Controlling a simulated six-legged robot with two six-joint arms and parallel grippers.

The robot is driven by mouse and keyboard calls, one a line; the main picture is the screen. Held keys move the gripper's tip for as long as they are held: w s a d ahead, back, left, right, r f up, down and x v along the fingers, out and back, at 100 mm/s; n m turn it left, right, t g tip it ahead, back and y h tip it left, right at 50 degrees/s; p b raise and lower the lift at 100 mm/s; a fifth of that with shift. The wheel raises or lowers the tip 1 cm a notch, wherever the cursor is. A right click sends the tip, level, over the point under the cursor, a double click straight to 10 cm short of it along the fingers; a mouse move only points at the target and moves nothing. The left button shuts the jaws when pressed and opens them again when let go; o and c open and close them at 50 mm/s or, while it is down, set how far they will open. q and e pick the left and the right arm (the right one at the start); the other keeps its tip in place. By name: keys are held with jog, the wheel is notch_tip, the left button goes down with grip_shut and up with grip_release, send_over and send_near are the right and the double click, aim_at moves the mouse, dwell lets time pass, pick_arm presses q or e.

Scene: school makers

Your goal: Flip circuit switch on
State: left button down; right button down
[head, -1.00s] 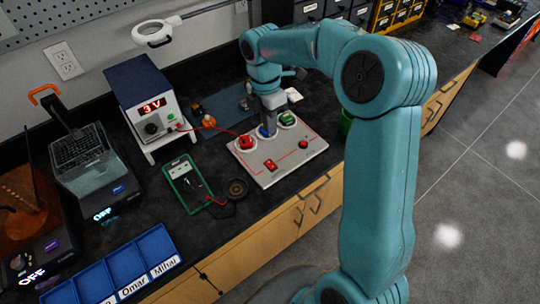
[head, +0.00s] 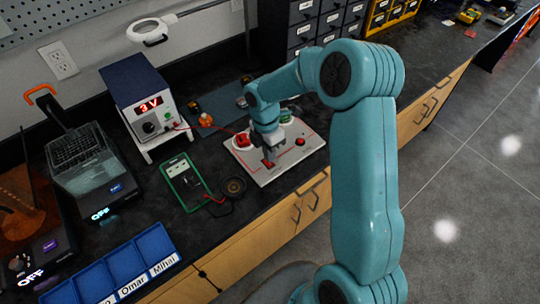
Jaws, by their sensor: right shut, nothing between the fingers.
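A white circuit board (head: 284,172) lies on the dark bench near its front edge. Red lines are printed on it, with a red part (head: 242,141) at its left and a small red knob (head: 300,142) at its right. A red switch (head: 268,164) sits near its front left and is partly hidden by my right gripper. My right gripper (head: 268,154) is shut and empty, pointing down at the switch. I cannot tell whether it touches the switch, or which way the switch is set. My left gripper is not in view.
A power supply (head: 136,90) reading 3 V stands behind and left, with a red lead to the board. A green multimeter (head: 186,182) and a round black part (head: 233,187) lie left of the board. Blue labelled trays (head: 155,245) are at the front left.

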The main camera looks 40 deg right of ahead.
jog(key=shift+s+f, duration=0.15)
jog(key=shift+f, duration=0.85)
